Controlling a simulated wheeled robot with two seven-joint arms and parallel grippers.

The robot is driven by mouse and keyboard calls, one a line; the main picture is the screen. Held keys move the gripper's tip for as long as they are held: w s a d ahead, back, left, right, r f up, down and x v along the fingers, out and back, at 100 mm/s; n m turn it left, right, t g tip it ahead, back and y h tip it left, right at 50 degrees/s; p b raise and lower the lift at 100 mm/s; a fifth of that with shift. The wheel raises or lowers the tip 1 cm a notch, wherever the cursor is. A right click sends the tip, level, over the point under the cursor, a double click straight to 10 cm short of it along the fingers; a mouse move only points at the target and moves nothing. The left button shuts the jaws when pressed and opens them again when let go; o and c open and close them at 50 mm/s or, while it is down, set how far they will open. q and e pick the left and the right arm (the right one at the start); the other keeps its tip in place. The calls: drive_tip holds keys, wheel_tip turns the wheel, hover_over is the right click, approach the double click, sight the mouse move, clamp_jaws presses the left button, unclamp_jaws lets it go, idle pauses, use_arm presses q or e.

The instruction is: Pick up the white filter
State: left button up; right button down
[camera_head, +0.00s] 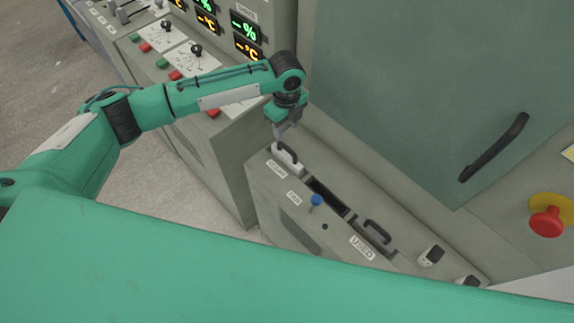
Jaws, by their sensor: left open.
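The white filter (288,159) stands in the far-left slot of the grey cabinet, beside a label that seems to read "CLEAN". It has a dark handle on top. My left gripper (283,135) points down right above the white filter, with its fingers at or just over the handle. It is open; I cannot tell whether the fingers touch the handle. My right gripper is not in view.
A grey filter with a black handle (377,231) sits by the "USED" label (362,247). An empty dark slot (327,196) lies between the filters. A blue knob (316,200) sticks up near it. A large door with a black handle (494,147) and a red button (546,222) are at right.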

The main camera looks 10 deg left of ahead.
sight(287, 147)
use_arm(q)
wheel_tip(287, 147, down, 7)
drive_tip(key=shift+f+p, duration=0.1)
drive_tip(key=shift+p, duration=0.35)
drive_tip(key=f, duration=0.1)
drive_tip(key=f+p, duration=0.1)
drive_tip(key=f, duration=0.2)
drive_tip(key=shift+s+d+f+p, duration=0.2)
drive_tip(key=shift+s+f+p, duration=0.1)
drive_tip(key=shift+f, duration=0.45)
clamp_jaws()
